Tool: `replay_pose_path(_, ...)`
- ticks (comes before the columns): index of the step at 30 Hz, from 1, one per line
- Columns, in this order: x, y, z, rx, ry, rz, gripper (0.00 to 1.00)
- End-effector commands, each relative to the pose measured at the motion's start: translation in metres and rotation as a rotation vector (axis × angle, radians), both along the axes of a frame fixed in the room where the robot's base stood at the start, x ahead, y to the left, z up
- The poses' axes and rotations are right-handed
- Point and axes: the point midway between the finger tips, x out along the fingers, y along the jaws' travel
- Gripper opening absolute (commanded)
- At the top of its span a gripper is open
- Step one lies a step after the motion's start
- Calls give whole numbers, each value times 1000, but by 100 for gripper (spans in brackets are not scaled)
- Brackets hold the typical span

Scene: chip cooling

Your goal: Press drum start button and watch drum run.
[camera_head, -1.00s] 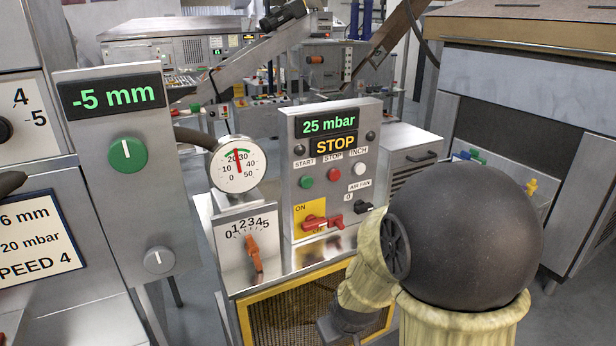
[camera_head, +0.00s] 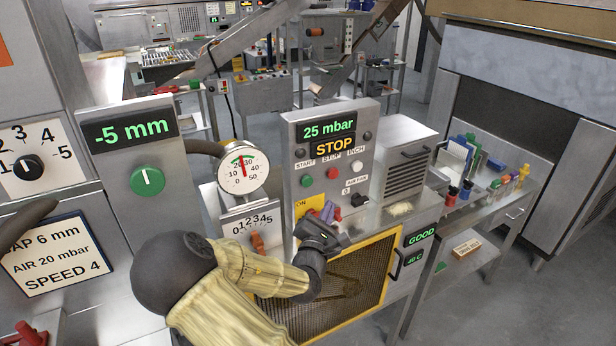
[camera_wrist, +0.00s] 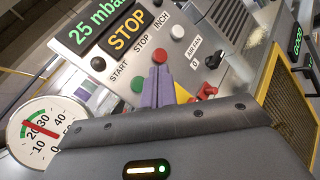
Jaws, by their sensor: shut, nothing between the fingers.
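The control panel (camera_head: 372,125) shows "25 mbar" above a yellow "STOP" display (camera_head: 333,147). Below it are the green START button (camera_head: 306,181), a red STOP button (camera_head: 333,172) and a white INCH button (camera_head: 357,167). In the wrist view, the START button (camera_wrist: 138,84) shows clear, just left of my fingers. My gripper (camera_head: 328,211) is shut and empty, its purple fingertips just below the button row. In the wrist view my gripper (camera_wrist: 158,80) points at the panel, apart from START. The red switch (camera_wrist: 206,92) is right of the fingers, partly hidden.
A pressure gauge (camera_head: 242,167) and an orange-pointer dial (camera_head: 257,242) stand left of the buttons. A black AIR FAN knob (camera_head: 359,200) is at right. Below is a yellow-framed mesh guard (camera_head: 376,270). A "GOOD" display (camera_head: 421,238) glows beside it.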

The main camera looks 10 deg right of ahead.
Motion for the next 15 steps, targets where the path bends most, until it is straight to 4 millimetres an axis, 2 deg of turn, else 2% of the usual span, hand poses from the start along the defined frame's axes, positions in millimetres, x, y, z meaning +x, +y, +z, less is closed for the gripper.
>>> replay_pose_path(10,2,0,-1,3,2,-1,0)
replay_pose_path(15,12,3,-2,5,2,-2,0)
